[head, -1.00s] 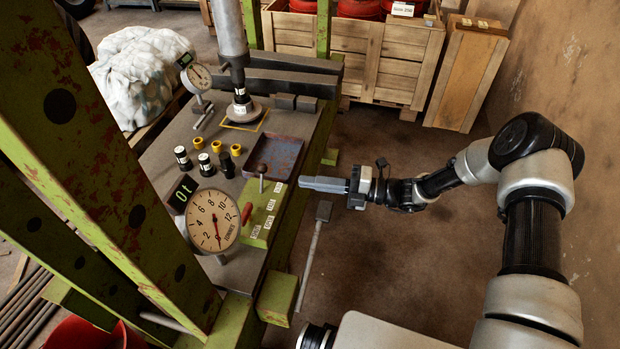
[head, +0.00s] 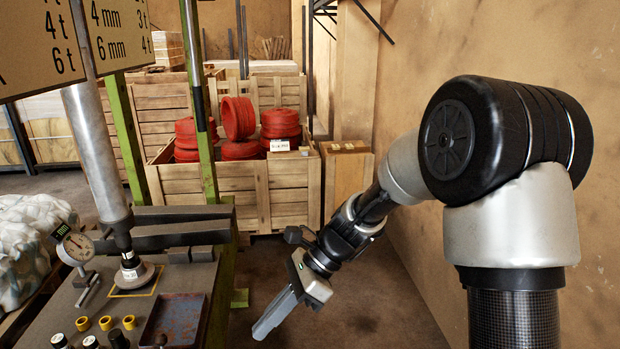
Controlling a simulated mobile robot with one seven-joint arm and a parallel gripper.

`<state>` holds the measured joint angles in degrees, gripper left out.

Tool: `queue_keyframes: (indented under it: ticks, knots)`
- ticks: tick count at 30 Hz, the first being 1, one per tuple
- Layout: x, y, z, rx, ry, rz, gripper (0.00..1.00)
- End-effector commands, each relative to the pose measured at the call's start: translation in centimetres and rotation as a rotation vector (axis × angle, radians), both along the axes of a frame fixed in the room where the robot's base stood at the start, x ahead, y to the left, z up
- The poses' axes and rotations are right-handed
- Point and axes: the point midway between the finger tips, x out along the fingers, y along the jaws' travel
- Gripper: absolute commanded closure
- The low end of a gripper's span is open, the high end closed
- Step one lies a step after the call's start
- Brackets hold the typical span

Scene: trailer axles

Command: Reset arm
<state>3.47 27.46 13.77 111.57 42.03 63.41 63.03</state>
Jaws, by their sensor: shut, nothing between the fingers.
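My gripper (head: 275,314) is at the lower middle of the head view. Its grey fingers are together, point down and to the left, and hold nothing. It hangs over the open floor, to the right of the press table (head: 62,310) and apart from it. My arm is bent, with its large elbow joint at the right and the forearm sloping down to the gripper.
A wooden crate (head: 238,193) with red drums (head: 239,118) stands behind, beside a narrower wooden box (head: 346,180). A wall (head: 425,110) rises behind my arm. A tray (head: 175,320), yellow rings (head: 106,322) and a dial gauge (head: 78,248) are on the table.

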Motion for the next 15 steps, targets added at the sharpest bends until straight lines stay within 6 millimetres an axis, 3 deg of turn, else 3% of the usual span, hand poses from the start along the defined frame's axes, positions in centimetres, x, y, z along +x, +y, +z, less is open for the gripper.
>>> queue_keyframes:
  ticks: [1,6,15]
  knots:
    - [-0.7,-1.6,1.7,-0.037,-0.118,0.071,1.00]
    - [-3.2,-7.3,6.0,-0.172,-0.475,0.348,1.00]
    - [-8.1,-16.2,11.9,-0.441,-0.938,0.834,1.00]
